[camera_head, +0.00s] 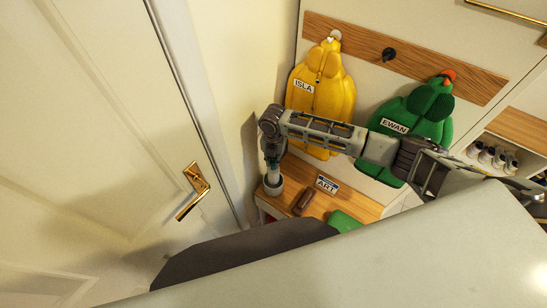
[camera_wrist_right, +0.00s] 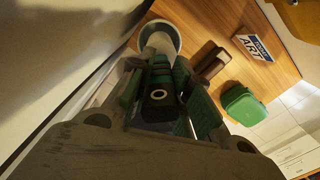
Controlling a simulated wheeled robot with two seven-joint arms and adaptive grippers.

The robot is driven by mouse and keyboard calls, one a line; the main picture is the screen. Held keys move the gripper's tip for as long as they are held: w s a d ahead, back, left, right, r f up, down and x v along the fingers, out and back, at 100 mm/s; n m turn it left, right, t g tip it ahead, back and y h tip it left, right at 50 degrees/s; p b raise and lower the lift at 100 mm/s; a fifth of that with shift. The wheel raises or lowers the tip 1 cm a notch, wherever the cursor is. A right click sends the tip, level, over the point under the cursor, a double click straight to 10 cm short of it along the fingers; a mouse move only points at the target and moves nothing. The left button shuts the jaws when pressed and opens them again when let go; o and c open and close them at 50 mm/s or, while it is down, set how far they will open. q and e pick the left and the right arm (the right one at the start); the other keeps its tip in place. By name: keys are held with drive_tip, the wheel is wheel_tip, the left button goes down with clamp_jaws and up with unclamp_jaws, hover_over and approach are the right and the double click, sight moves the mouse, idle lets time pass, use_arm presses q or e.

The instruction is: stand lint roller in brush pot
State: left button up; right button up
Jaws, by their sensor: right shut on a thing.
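My right gripper (camera_head: 271,158) is shut on the handle and holds the roller upright, roller end down. The brush pot (camera_head: 273,187) is a small pale round pot at the left end of the wooden bench top. In the right wrist view the roller end overlaps the opening of the pot (camera_wrist_right: 176,41). It appears to be inside the rim; how deep is hidden. My left gripper is not in view.
Yellow (camera_head: 322,88) and green (camera_head: 428,110) bags hang behind. The wall and door are close at left.

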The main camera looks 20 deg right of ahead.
sight(273, 165)
drive_tip(key=shift+f+b, duration=0.8)
drive_tip(key=shift+f, duration=1.4)
drive_tip(key=o, duration=1)
drive_tip(key=shift+s+a+r, duration=0.1)
drive_tip(key=shift+r, duration=5.85)
